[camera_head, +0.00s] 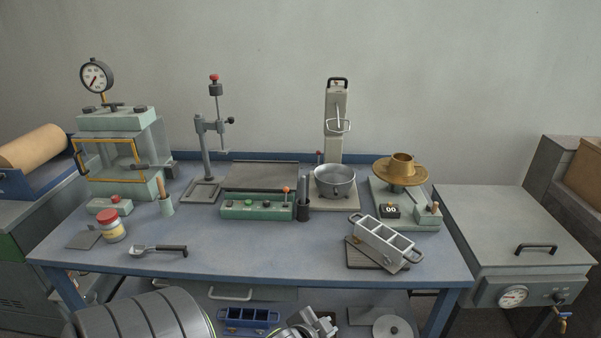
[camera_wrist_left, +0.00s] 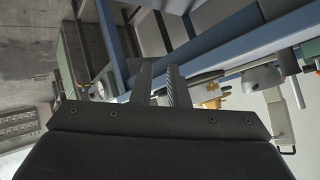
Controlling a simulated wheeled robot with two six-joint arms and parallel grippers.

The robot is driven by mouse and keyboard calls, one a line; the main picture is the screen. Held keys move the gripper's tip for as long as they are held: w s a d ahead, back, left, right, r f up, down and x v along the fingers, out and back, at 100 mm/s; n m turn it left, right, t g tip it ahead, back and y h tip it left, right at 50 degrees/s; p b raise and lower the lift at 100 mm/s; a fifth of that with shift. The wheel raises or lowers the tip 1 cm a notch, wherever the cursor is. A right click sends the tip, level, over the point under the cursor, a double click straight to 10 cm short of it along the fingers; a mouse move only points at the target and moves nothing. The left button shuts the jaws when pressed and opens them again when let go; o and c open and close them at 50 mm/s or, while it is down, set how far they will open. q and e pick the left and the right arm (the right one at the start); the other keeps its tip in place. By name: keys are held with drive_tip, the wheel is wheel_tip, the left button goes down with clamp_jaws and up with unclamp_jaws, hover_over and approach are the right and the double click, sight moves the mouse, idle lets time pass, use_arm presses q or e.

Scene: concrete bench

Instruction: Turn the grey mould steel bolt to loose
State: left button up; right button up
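The grey mould (camera_head: 372,232), a long metal block with open compartments, lies at an angle at the front right of the bench. It rests on a dark ribbed plate (camera_head: 360,258). A small steel part at its near right end (camera_head: 416,257) looks like the bolt; its turn position is too small to tell. My left gripper (camera_head: 322,325) is at the bottom of the head view, low in front of the bench and well apart from the mould. In the left wrist view its two fingers (camera_wrist_left: 160,72) stand apart with nothing between them. My right gripper is in neither view.
A steel bowl (camera_head: 335,181) and a brass flow cone (camera_head: 402,169) stand behind the mould. A scoop (camera_head: 158,250) and a red-capped jar (camera_head: 112,226) lie to the left. A blue mould (camera_head: 248,316) is on the lower shelf. The bench's front middle is clear.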

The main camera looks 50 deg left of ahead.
use_arm(q)
drive_tip(key=s+a+g+y+p, duration=0.1)
drive_tip(key=s+a+g, duration=0.1)
drive_tip(key=s+a, duration=0.1)
drive_tip(key=shift+s+a+m+y+p, duration=0.3)
drive_tip(key=shift+s+a+y, duration=0.1)
drive_tip(key=shift+s, duration=0.45)
drive_tip(key=shift+r, duration=0.1)
